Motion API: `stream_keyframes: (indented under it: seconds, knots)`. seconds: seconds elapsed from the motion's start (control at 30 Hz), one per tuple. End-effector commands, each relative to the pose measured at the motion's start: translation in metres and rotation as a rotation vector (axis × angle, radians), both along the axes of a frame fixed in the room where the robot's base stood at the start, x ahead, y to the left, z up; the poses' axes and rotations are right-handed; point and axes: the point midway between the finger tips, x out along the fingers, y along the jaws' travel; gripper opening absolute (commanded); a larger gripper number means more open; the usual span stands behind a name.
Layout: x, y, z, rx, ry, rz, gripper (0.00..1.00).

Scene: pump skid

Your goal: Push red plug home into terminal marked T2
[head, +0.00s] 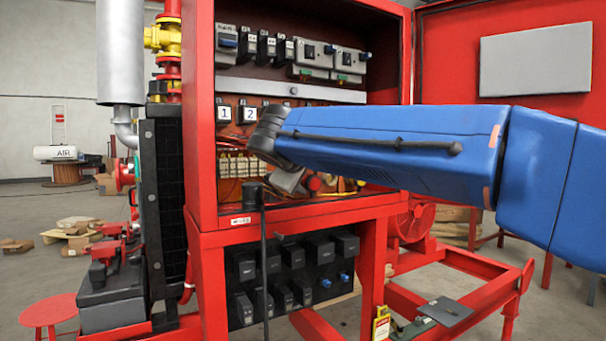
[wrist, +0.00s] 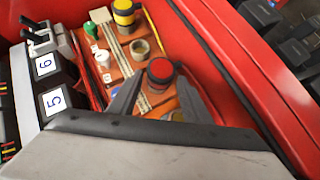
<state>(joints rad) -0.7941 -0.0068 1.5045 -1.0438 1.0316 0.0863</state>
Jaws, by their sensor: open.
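A red round-topped plug (wrist: 160,71) shows in the wrist view between the two dark fingers of my gripper (wrist: 161,80). It stands over the orange-brown floor of the red cabinet. The fingers are apart, one to each side of it; I cannot tell whether either touches it. In the head view the red plug (head: 314,183) shows just beside my gripper (head: 303,186), low in the cabinet. The plug's lower end is hidden, so I cannot tell how deep it sits. No T2 marking is readable in either view.
Near the plug in the wrist view are an open round socket (wrist: 140,47) and a yellow-and-black cap (wrist: 125,12). Breakers labelled 5 (wrist: 54,99) and 6 (wrist: 46,64) stand at left. The red cabinet wall (wrist: 222,60) rises close at right.

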Motion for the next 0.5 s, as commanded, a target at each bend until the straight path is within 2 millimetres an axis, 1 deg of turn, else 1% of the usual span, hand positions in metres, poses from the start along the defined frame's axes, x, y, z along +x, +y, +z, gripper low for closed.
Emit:
stream_keyframes:
  seconds: [0.03, 0.2, 0.33, 0.5]
  knots:
    - [0.008, -0.002, -0.004, -0.001, 0.001, -0.002, 0.44]
    - [0.025, -0.004, -0.011, -0.001, 0.001, -0.002, 0.44]
    - [0.033, -0.005, -0.015, -0.001, 0.001, -0.002, 0.44]
    - [0.036, -0.005, -0.016, 0.0, 0.0, 0.0, 0.44]
